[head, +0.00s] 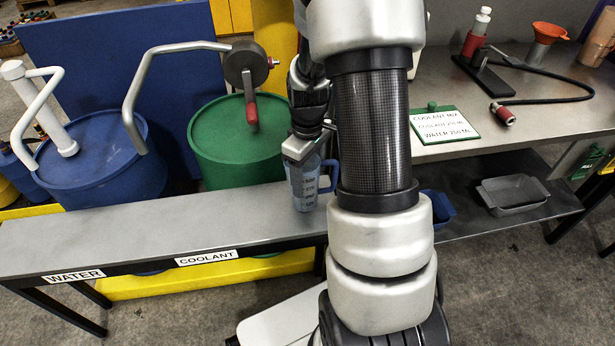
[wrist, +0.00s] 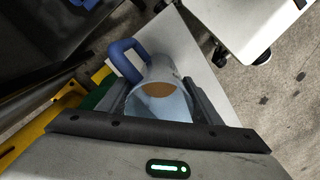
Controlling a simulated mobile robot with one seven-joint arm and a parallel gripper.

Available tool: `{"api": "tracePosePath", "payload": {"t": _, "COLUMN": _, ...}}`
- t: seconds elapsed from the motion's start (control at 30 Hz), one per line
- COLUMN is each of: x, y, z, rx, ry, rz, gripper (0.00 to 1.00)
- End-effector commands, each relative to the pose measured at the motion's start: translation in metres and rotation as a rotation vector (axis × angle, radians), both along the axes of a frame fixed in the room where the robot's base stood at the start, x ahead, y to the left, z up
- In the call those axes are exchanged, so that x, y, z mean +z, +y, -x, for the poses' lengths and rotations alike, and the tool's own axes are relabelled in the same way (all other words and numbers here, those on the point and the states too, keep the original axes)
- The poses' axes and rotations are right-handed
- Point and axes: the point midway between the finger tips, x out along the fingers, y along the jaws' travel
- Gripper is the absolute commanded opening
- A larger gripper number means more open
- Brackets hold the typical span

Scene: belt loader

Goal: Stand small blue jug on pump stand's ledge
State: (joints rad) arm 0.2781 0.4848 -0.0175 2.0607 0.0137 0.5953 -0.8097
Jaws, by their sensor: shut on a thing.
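The small blue jug (head: 303,188) is a clear bluish measuring jug with dark markings and a blue handle on its right in the head view. My gripper (head: 299,150) is shut on it from above, near the rim. In the wrist view the jug (wrist: 160,92) sits between the two fingers of my gripper (wrist: 160,105), its open mouth towards the camera. The jug looks upright over the right part of the pump stand's grey ledge (head: 150,228). I cannot tell whether its base touches the ledge. My arm hides the ledge's right end.
A blue drum (head: 95,165) and a green drum (head: 235,145), with pump pipes above, stand behind the ledge. The ledge left of the jug is clear. A workbench (head: 510,90) at right holds a sign (head: 443,126) and an orange funnel (head: 549,32); a grey tray (head: 512,194) sits below.

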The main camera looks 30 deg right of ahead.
Motion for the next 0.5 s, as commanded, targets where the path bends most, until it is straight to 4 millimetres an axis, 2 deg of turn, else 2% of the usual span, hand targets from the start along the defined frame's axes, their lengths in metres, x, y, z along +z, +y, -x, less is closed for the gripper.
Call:
{"api": "tracePosePath", "payload": {"t": 0.2, "x": -0.0036, "y": -0.0002, "z": -0.0003, "rx": 0.000, "ry": 0.000, "rz": 0.000, "gripper": 0.28}}
{"api": "tracePosePath", "payload": {"t": 0.23, "x": -0.0024, "y": 0.0000, "z": -0.0001, "rx": 0.000, "ry": 0.000, "rz": 0.000, "gripper": 0.64}}
{"api": "tracePosePath", "payload": {"t": 0.3, "x": -0.0022, "y": 0.0000, "z": 0.0000, "rx": 0.000, "ry": 0.000, "rz": 0.000, "gripper": 0.76}}
{"api": "tracePosePath", "payload": {"t": 0.5, "x": -0.0022, "y": 0.0000, "z": 0.0000, "rx": 0.000, "ry": 0.000, "rz": 0.000, "gripper": 0.77}}
